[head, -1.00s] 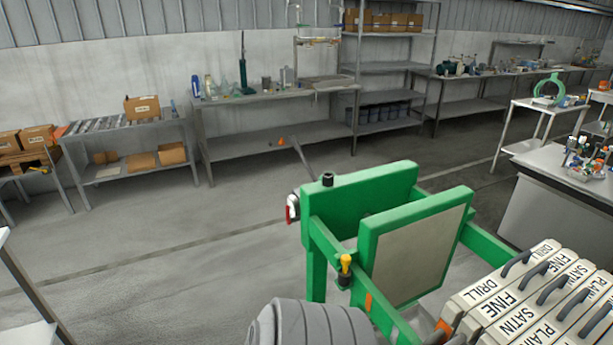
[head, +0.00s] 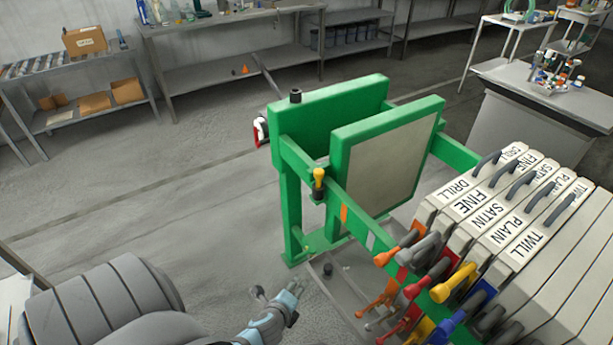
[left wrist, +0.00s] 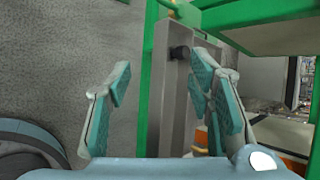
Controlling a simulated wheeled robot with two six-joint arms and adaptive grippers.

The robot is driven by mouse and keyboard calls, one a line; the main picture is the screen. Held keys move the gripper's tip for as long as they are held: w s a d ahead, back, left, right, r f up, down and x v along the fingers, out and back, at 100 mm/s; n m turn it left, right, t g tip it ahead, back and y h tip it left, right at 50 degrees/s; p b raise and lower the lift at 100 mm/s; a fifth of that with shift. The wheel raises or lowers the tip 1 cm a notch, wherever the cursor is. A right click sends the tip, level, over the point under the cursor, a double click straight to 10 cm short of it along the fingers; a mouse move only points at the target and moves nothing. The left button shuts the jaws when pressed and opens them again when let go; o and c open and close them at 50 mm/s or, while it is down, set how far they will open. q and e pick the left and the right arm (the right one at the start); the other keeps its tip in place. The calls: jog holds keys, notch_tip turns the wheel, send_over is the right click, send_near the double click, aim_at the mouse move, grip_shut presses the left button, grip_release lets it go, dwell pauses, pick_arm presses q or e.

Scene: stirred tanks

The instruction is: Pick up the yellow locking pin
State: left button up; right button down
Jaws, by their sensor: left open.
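The yellow locking pin (head: 318,178) stands upright in a dark collar on the side rail of the green frame (head: 290,210). A small yellow piece (left wrist: 172,4) at the top edge of the left wrist view may be this pin; too little shows to be sure. My left gripper (head: 287,294) is low in front of the frame, below the pin and apart from it. In the left wrist view its two teal-padded fingers (left wrist: 160,88) are spread with nothing gripped. My right gripper is not in view.
A grey bar with a dark knob (left wrist: 180,52) lies beyond my left fingers. Labelled plates (head: 490,205) and several coloured handles (head: 415,290) crowd the frame's right side. A red-and-white part (head: 261,132) sticks out at the frame's far left. The floor left of the frame is clear.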

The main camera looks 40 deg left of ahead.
pick_arm(q)
jog(key=w+a+r+m+t+y+b, duration=0.1)
jog(key=w+a+r+m+t+y, duration=0.15)
jog(key=w+r+m, duration=0.55)
jog(key=m+t+y+b, duration=0.2)
jog(key=m+t, duration=0.2)
jog(key=t, duration=0.1)
send_near(318, 174)
jog(key=shift+g, duration=0.25)
jog(key=b+x, duration=0.1)
jog(key=x, duration=1)
jog(key=shift+w+r, duration=0.1)
jog(key=shift+w+a, duration=0.1)
jog(key=shift+w, duration=0.15)
grip_shut()
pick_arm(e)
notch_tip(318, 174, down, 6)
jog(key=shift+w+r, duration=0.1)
